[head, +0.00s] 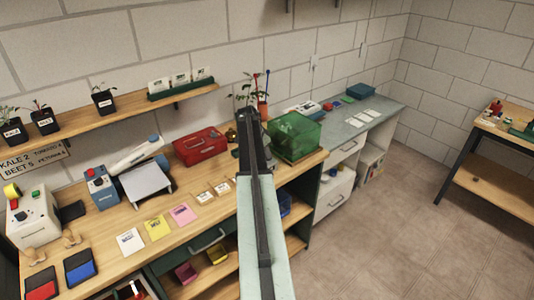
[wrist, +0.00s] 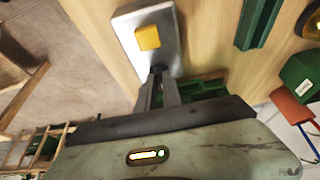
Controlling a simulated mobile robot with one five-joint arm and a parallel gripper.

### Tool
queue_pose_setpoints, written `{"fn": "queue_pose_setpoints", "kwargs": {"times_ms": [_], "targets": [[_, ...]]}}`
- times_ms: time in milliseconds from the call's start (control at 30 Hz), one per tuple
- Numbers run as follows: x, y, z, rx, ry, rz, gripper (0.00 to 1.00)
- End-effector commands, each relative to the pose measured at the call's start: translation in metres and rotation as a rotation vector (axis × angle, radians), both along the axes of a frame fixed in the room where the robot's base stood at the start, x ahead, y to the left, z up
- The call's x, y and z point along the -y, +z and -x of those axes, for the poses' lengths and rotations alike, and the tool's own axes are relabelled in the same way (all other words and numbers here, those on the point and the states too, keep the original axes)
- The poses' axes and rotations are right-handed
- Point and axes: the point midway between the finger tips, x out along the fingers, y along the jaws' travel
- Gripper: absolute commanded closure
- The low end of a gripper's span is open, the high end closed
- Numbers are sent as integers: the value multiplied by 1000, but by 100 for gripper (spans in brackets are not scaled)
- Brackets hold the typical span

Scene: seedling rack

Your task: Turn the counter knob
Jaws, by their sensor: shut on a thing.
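The counter is a small grey metal box (wrist: 168,28) with a yellow block (wrist: 148,37) on its face, seen in the wrist view on a pale wooden surface. A small dark knob (wrist: 157,70) shows at its near end. My gripper (wrist: 158,78) is shut on this knob, with its two dark fingers reaching up to it; the fingertips hide most of it. In the head view my gripper (head: 247,118) is over the back of the bench, between the red toolbox and the green bin. The counter is hidden there behind my arm.
A red toolbox (head: 200,146) stands left of my gripper and a translucent green bin (head: 294,138) right of it. A potted plant (head: 262,108) is just behind. Cards (head: 183,214) lie at the bench front. Open floor (head: 400,225) lies to the right.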

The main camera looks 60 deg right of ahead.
Motion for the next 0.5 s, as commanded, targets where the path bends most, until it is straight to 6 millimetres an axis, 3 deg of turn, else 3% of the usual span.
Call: {"fn": "queue_pose_setpoints", "kwargs": {"times_ms": [33,133,500], "targets": [[1,-1,6,-8,-9,-3,100],[1,-1,6,-7,-8,-2,68],[0,0,2,-2,-3,-2,68]]}}
